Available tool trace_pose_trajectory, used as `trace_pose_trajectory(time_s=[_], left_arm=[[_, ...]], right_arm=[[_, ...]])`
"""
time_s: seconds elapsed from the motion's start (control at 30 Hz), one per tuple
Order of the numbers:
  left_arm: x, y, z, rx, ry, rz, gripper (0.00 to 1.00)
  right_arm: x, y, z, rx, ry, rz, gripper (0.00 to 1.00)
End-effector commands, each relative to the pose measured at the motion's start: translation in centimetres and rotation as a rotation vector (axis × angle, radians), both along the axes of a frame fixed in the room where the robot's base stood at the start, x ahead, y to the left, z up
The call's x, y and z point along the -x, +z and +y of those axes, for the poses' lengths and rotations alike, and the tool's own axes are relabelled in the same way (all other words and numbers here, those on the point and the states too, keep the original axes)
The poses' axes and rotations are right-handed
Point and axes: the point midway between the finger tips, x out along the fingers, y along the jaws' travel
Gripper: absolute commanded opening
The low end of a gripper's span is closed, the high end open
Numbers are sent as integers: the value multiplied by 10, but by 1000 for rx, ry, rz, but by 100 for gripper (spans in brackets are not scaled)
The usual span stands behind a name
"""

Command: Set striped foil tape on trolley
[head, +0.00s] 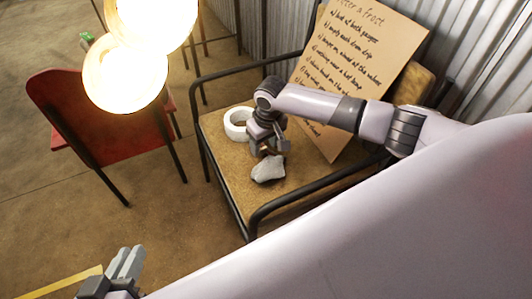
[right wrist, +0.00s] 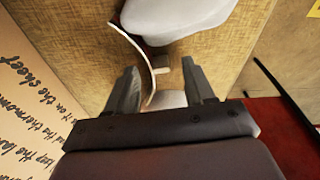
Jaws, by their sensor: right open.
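A white ring-shaped roll (head: 238,123) lies on the tan seat of a black-framed chair in the head view. It looks like tape, but I cannot make out stripes. My right gripper (head: 270,150) is just to its right, low over the seat. In the right wrist view its fingers (right wrist: 162,88) are apart. A thin curved pale strip (right wrist: 136,50) and a grey piece (right wrist: 170,100) show between them; I cannot tell what they belong to. My left gripper (head: 125,262) is at the lower left, away from the chair; its opening is unclear. I cannot make out a trolley.
A pale grey lump (head: 268,168) lies on the seat (head: 226,160) in front of my right gripper. A handwritten board (head: 358,62) leans over the chair's back. A red chair (head: 85,108) stands at left. Bright lamps (head: 125,75) hide part of it. Floor between the chairs is clear.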

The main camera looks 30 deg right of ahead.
Motion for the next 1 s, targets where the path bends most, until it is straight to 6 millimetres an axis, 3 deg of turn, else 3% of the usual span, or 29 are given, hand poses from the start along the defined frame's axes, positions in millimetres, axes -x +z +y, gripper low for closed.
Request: trace_pose_trajectory(time_s=[0.1,0.37,0.53,0.87,1.0], left_arm=[[-1,-2,-4,27,-8,0,18],[-1,0,-5,32,-10,1,18],[-1,-1,-5,31,-9,1,18],[-2,-1,-5,30,-8,2,18],[-2,4,-4,20,-6,-2,18]], right_arm=[[-1,-11,0,0,1,0,53],[-2,-11,0,0,1,-1,53],[-1,-11,0,0,1,-1,0],[-1,-11,0,0,1,0,0],[-2,-2,0,0,1,-1,0]])
